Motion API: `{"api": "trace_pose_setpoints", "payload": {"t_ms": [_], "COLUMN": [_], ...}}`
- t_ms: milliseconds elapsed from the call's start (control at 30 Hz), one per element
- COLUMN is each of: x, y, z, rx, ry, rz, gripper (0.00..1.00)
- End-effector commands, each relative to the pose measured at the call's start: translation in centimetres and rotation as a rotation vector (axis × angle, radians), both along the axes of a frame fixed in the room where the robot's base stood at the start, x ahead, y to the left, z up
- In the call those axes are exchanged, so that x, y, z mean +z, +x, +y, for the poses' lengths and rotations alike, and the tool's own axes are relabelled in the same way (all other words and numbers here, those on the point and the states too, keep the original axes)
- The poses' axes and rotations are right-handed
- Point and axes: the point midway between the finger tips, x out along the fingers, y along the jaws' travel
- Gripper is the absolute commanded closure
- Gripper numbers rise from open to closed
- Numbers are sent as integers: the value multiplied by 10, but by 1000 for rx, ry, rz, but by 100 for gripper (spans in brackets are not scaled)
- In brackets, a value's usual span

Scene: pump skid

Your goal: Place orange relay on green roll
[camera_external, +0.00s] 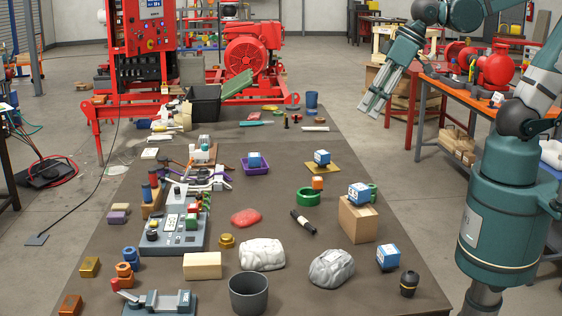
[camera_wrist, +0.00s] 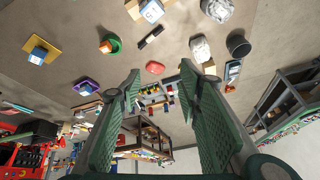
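A small orange block, seemingly the relay (camera_external: 318,183), is at the far edge of a green ring-shaped roll (camera_external: 307,197) on the table. I cannot tell whether it rests on the roll or beside it. In the wrist view, the orange relay (camera_wrist: 105,47) and green roll (camera_wrist: 114,40) are at the upper left. My gripper (camera_external: 368,107) is raised off the table's right side, away from both. In the wrist view, its fingers (camera_wrist: 160,80) are apart with nothing between them.
A cardboard box (camera_external: 358,222) carries a blue-and-white box (camera_external: 359,194). A black marker (camera_external: 302,222), purple tray (camera_external: 254,168) and yellow pad (camera_external: 322,168) lie nearby. Wrapped bundles (camera_external: 262,254) and a dark cup (camera_external: 248,294) are at the front. The right-side table surface has some bare room.

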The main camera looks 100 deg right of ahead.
Motion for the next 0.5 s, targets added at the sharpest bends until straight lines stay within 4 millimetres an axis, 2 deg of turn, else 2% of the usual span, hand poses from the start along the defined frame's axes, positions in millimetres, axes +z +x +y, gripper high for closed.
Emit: {"api": "trace_pose_setpoints", "payload": {"t_ms": [300, 500], "x": [10, 13], "y": [-33, -46], "z": [30, 42], "rx": [197, 287], "ry": [-83, -125], "rz": [-79, -120], "gripper": [65, 65]}}
